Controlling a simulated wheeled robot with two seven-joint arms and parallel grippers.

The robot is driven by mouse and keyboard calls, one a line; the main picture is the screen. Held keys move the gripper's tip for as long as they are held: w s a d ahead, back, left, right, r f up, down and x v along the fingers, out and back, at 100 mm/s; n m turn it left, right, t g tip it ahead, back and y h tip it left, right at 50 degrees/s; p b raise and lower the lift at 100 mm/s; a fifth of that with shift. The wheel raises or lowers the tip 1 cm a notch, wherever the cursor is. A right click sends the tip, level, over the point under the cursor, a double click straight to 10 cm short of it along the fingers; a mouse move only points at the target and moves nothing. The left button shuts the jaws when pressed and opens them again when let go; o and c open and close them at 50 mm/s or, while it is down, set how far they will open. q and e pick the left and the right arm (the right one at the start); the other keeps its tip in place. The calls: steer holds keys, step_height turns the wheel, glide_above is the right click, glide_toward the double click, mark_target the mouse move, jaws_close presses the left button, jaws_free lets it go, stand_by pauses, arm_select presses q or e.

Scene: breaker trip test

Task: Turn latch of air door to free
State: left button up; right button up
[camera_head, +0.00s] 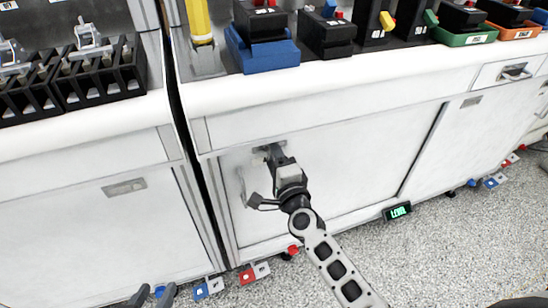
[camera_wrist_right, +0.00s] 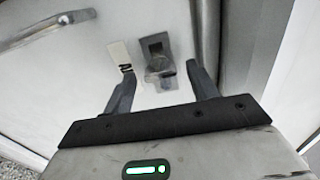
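The air door is a white cabinet door (camera_head: 330,165) below the workbench, and it looks closed. Its latch (camera_wrist_right: 158,62) is a small grey metal plate with a knob, near the door's upper left corner in the head view. My right gripper (camera_wrist_right: 163,85) is open in front of the latch, with one finger on either side of it in the wrist view. I cannot tell whether the fingers touch it. In the head view my right gripper (camera_head: 270,152) covers most of the latch. My left gripper (camera_head: 155,293) shows only its dark fingertips at the bottom edge, apart.
A metal pull handle (camera_head: 241,186) is on the door, left of my right arm. A small green-lit display (camera_head: 397,211) sits at the cabinet's foot.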

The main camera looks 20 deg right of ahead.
steer(key=s, duration=1.6)
steer(key=shift+d, duration=0.25)
